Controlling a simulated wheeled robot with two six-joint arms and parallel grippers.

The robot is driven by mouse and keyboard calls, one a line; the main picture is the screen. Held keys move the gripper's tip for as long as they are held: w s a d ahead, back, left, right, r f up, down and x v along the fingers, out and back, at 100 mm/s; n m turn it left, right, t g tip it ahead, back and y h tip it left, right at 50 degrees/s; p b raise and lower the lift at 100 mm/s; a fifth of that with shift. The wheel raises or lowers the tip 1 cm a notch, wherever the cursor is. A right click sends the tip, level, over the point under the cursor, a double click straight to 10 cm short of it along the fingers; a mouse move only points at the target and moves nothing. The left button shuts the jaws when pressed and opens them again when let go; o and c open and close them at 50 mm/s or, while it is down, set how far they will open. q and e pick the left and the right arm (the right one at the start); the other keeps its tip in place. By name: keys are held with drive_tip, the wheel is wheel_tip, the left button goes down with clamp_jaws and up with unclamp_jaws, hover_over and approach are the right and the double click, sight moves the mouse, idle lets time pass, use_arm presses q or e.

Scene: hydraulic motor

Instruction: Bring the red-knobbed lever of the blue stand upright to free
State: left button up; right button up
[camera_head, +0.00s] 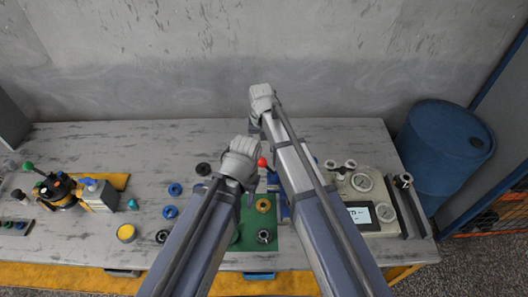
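The red knob (262,162) of the lever shows between my two arms, just right of my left gripper. The blue stand (284,208) is mostly hidden behind my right arm; only blue bits of it show. The lever's rod and its tilt are hard to make out. My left gripper (252,184) is close beside the red knob, over the green mat; I cannot tell whether it touches the lever.
A green mat (247,238) with a yellow ring (263,205) lies on the grey table (110,150). A gauge panel (372,213) stands at right, a motor assembly (60,190) at left. Several blue and black rings lie left of the mat. A blue barrel (440,150) stands beyond the table.

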sight(262, 159)
drive_tip(key=shift+f, duration=0.15)
wheel_tip(262, 159, down, 9)
drive_tip(key=b, duration=0.9)
drive_tip(key=shift+c, duration=0.3)
drive_tip(key=c, duration=0.7)
drive_tip(key=shift+o, duration=0.2)
drive_tip(key=shift+d+r, duration=0.1)
drive_tip(key=shift+r, duration=0.15)
